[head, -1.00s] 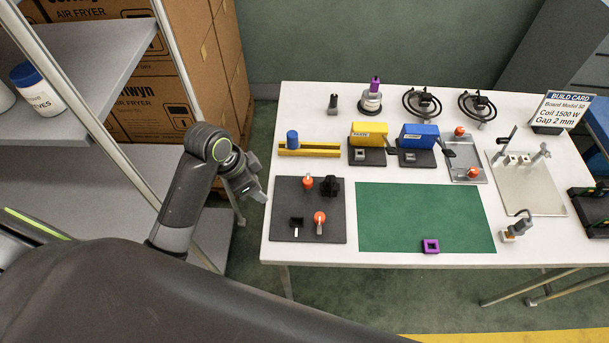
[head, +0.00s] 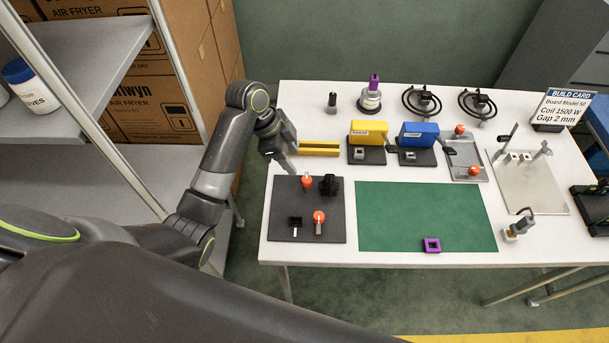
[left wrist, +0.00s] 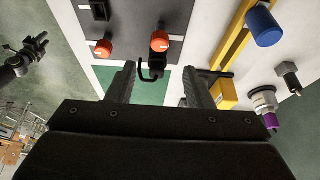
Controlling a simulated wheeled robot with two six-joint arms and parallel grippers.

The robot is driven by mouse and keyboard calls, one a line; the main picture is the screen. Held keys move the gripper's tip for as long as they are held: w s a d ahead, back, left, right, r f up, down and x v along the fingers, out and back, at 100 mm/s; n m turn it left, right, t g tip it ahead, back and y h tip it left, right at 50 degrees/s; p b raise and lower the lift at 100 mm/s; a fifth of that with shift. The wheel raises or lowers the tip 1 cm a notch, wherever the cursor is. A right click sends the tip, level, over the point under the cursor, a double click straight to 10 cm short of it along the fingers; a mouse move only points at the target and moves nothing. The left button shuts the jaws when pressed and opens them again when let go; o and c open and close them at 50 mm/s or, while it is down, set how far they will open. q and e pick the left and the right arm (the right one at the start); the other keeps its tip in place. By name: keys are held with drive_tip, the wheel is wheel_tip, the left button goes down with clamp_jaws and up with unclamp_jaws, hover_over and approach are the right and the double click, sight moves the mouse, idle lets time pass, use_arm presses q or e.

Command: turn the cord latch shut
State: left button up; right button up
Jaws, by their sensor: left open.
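A dark board (head: 333,236) lies at the left of the table. It carries two orange-topped latches, a far one (head: 306,181) and a near one (head: 319,217). A black clip (head: 329,186) stands beside the far latch, and a black block (head: 295,222) is left of the near latch. I cannot tell which is the cord latch. My left gripper (head: 287,163) is open and empty, above the board's far left corner. In the left wrist view its fingers (left wrist: 160,88) are apart, with the far latch (left wrist: 160,42) and hooked black clip (left wrist: 153,68) beyond them. My right gripper is not seen.
A yellow rail (head: 320,148) lies behind the board; its blue cylinder (left wrist: 264,27) shows in the left wrist view. Yellow (head: 368,132) and blue (head: 418,134) units stand to its right. The green mat (head: 425,210) is clear except for a purple square (head: 432,245).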

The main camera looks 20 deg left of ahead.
sight(306, 179)
use_arm(q)
drive_tip(key=x, duration=0.9)
drive_tip(key=shift+d+p, duration=0.1)
drive_tip(key=shift+p, duration=0.2)
drive_tip(key=shift+c, duration=0.4)
drive_tip(key=c, duration=0.9)
